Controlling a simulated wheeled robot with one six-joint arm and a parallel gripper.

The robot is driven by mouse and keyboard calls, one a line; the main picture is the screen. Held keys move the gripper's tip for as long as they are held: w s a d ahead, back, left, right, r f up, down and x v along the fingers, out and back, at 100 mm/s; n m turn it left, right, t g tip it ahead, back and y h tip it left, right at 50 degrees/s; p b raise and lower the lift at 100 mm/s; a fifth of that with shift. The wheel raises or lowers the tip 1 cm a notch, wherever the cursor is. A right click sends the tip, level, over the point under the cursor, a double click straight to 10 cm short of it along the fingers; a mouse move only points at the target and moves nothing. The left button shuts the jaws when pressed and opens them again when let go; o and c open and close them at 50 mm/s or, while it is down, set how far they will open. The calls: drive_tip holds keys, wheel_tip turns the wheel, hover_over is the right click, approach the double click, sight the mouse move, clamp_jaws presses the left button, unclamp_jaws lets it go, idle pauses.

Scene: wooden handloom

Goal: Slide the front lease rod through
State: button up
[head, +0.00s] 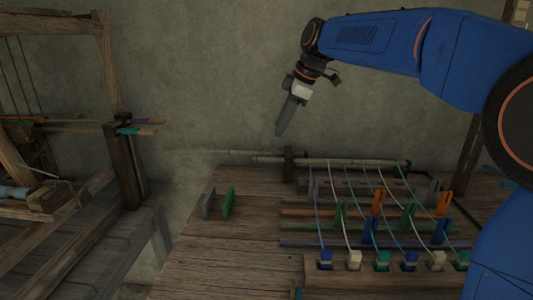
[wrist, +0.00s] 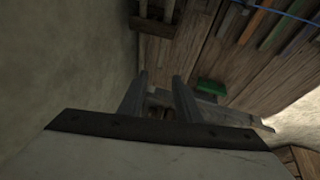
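A pale thin rod (head: 345,161) lies level along the back of the table, by a dark wooden post (head: 289,167), with its left end past the post. Colored threads (head: 350,205) run from near it toward the front. I cannot tell whether this is the front lease rod. My gripper (head: 279,132) hangs in the air above and left of the post, fingers tilted down, clear of the rod. In the wrist view its two fingers (wrist: 162,82) stand apart with nothing clearly held between them.
A green clip (head: 228,203) and a grey clip (head: 208,203) stand on the bare left part of the table (head: 215,255). Colored clips and blocks crowd the right. A wooden loom frame (head: 125,165) stands at left, across a gap. A wall is behind.

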sight(267, 159)
drive_tip(key=x, duration=1.2)
drive_tip(key=shift+c, duration=0.7)
clamp_jaws()
